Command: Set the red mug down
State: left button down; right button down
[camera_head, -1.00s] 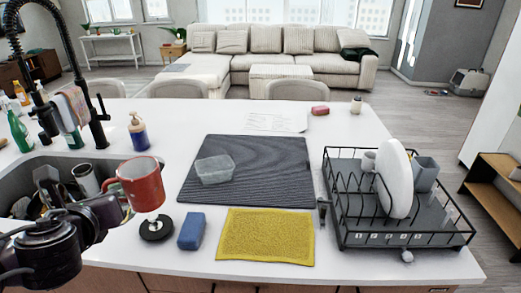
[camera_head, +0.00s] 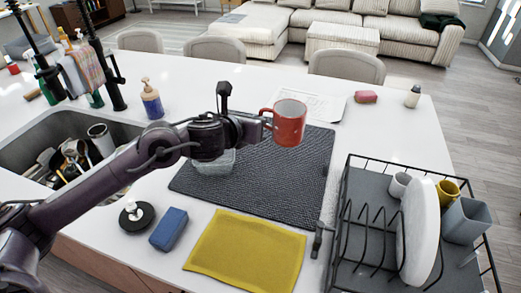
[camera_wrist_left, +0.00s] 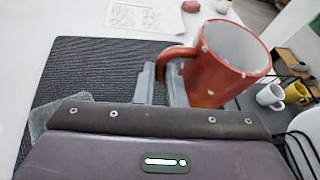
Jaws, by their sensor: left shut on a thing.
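The red mug (camera_head: 289,122) is upright in the head view, over the far right part of the dark grey mat (camera_head: 305,165). My left gripper (camera_head: 262,127) is shut on its handle, with the mug to the right of the fingers. The left wrist view shows the red mug (camera_wrist_left: 222,65) too, its handle between the fingers of my left gripper (camera_wrist_left: 165,82) and its inside looking empty. The mug seems to be above the mat; its base is partly unclear. My right gripper is in neither view.
A clear plastic container (camera_head: 213,162) sits on the mat, partly behind my arm. A black dish rack (camera_head: 385,215) with a white plate and cups stands at right. A yellow cloth (camera_head: 245,252), blue sponge (camera_head: 169,229) and black-and-white round item (camera_head: 136,215) lie in front. The sink (camera_head: 60,135) is left.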

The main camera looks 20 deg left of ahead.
pick_arm(q)
jog(key=w+a, duration=0.2)
jog(key=a, duration=0.1)
jog(key=p, duration=0.4)
send_over(252, 182)
jog(key=shift+h, duration=0.3)
notch_tip(252, 182, down, 19)
jog(key=shift+f, duration=0.45)
jog(key=shift+f, duration=0.15)
jog(key=c, duration=1.5)
grip_release()
